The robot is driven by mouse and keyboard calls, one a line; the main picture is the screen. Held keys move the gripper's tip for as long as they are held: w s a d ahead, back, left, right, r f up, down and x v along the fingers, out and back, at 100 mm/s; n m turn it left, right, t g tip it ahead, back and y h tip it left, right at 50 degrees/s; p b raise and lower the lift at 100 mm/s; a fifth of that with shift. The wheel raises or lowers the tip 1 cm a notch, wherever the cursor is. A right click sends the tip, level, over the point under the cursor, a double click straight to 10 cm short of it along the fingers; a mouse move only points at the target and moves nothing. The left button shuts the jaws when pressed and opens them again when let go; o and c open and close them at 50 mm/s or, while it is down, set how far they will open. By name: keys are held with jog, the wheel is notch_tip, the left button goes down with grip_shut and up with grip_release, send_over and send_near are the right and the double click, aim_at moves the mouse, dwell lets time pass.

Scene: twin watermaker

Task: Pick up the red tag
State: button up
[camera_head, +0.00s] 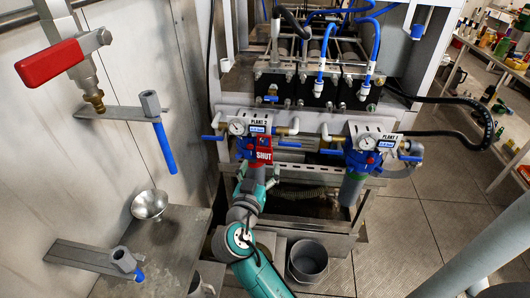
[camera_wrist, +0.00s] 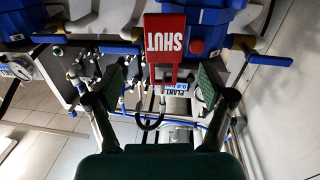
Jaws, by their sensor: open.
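The red tag (camera_head: 264,154) with white "SHUT" lettering hangs at the front of the blue housing under the PLANT 2 gauge plate (camera_head: 258,126). In the wrist view the tag (camera_wrist: 166,40) shows upside down at the top middle, against blue housings. My gripper (camera_wrist: 163,72) is open, with one dark green finger on each side of the tag's narrower end. I see gaps between the fingers and the tag; nothing is held. In the head view my gripper (camera_head: 252,178) is just below the tag, and its fingers are partly hidden.
The PLANT 1 filter (camera_head: 352,185) stands to the right. Blue valve handles (camera_head: 212,138) stick out beside the gauges. A bench with a metal funnel (camera_head: 149,205) and a wall valve with a red handle (camera_head: 62,62) are at left.

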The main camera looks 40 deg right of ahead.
aim_at(265, 152)
jog(key=shift+r+x, duration=0.15)
jog(key=shift+x, duration=1.15)
jog(key=shift+r+x, duration=0.1)
jog(key=shift+x, duration=1.25)
jog(key=shift+w+a, duration=0.1)
jog(key=c, duration=1)
